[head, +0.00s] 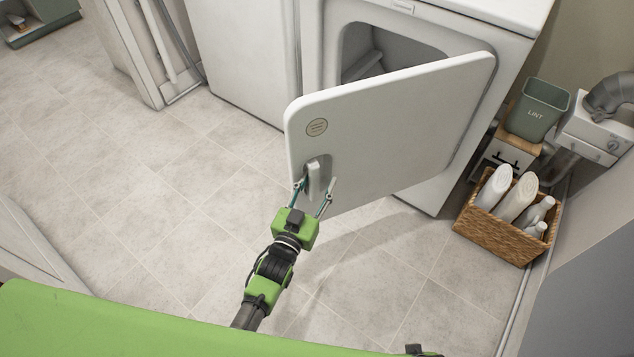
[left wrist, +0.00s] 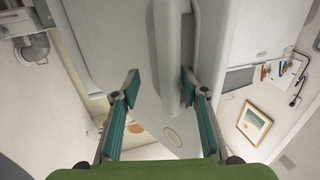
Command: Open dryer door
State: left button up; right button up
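The dryer door (head: 385,125) is white and stands swung out, with the dark drum opening (head: 375,60) of the dryer (head: 480,75) showing behind it. The door handle (head: 314,178) is a pale bar near the door's free edge. My left gripper (head: 314,188) is at the handle with its two fingers spread on either side of it. In the left wrist view the left gripper (left wrist: 160,85) is open, with the handle (left wrist: 172,60) between the fingers, nearer the right one. A gap shows at the left finger. My right gripper is not clearly seen in the head view.
A wicker basket (head: 500,235) with white bottles stands on the floor at the right. A green lint bin (head: 538,108) is behind it. Another white appliance (head: 245,50) stands left of the dryer. The tiled floor (head: 150,190) at the left is clear.

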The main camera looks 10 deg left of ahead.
pick_arm(q)
jog(key=shift+d, duration=0.15)
jog(key=v, duration=1.2)
